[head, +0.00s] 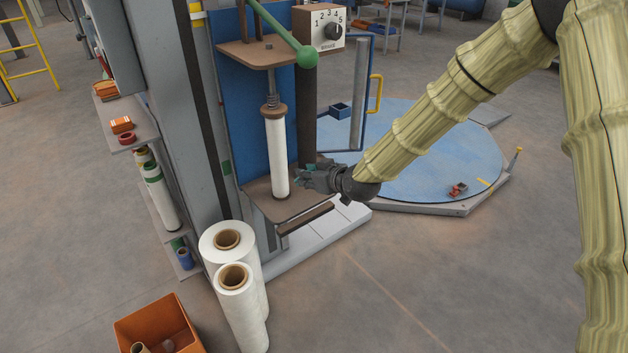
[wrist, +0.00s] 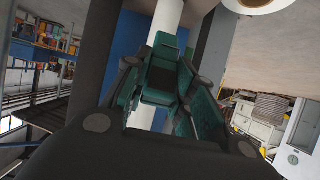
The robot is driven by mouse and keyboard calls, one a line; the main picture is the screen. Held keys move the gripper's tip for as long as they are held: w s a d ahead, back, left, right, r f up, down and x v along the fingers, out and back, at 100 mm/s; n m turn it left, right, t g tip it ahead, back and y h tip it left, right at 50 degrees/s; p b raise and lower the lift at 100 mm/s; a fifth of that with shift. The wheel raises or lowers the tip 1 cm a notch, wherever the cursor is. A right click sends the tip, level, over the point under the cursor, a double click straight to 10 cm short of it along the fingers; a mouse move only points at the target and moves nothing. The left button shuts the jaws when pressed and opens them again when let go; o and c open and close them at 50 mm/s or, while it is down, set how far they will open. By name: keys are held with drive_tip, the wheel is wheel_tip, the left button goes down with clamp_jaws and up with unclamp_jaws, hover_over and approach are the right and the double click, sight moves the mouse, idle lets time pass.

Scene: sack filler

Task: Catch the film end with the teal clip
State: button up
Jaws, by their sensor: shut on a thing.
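My gripper (head: 308,180) is shut on the teal clip (wrist: 163,50), which sits between its fingers in the wrist view. In the head view only a small bit of teal shows at the fingers. A white film roll (head: 276,152) stands upright on the brown carriage, just left of my fingertips. In the wrist view the white roll (wrist: 168,14) rises directly behind the clip. I cannot tell whether the clip touches the film. A loose film end cannot be made out in either view.
A green lever (head: 306,56) and a numbered dial box (head: 320,28) sit above the roll. Two spare rolls (head: 241,310) and an orange bin (head: 160,325) stand in front. The blue turntable (head: 430,150) lies behind my arm. Floor at front right is clear.

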drive_tip(key=shift+w+a, duration=0.8)
drive_tip(key=shift+w, duration=0.3)
drive_tip(key=shift+w+a, duration=0.8)
drive_tip(key=shift+w, duration=0.25)
drive_tip(key=shift+w+a, duration=0.6)
drive_tip(key=shift+w, duration=0.2)
drive_tip(key=shift+w+a+r, duration=0.1)
drive_tip(key=shift+w+a, duration=0.05)
drive_tip(key=shift+w, duration=0.05)
idle(0.8)
drive_tip(key=shift+s, duration=0.1)
drive_tip(key=shift+s+d+p, duration=0.2)
drive_tip(key=shift+s+d, duration=0.7)
drive_tip(key=shift+s, duration=0.3)
drive_tip(key=shift+s+d+p, duration=0.2)
drive_tip(key=shift+s+d, duration=0.7)
drive_tip(key=shift+s, duration=0.25)
drive_tip(key=shift+s+d+p, duration=0.2)
drive_tip(key=shift+s+d, duration=0.7)
drive_tip(key=shift+s, duration=0.3)
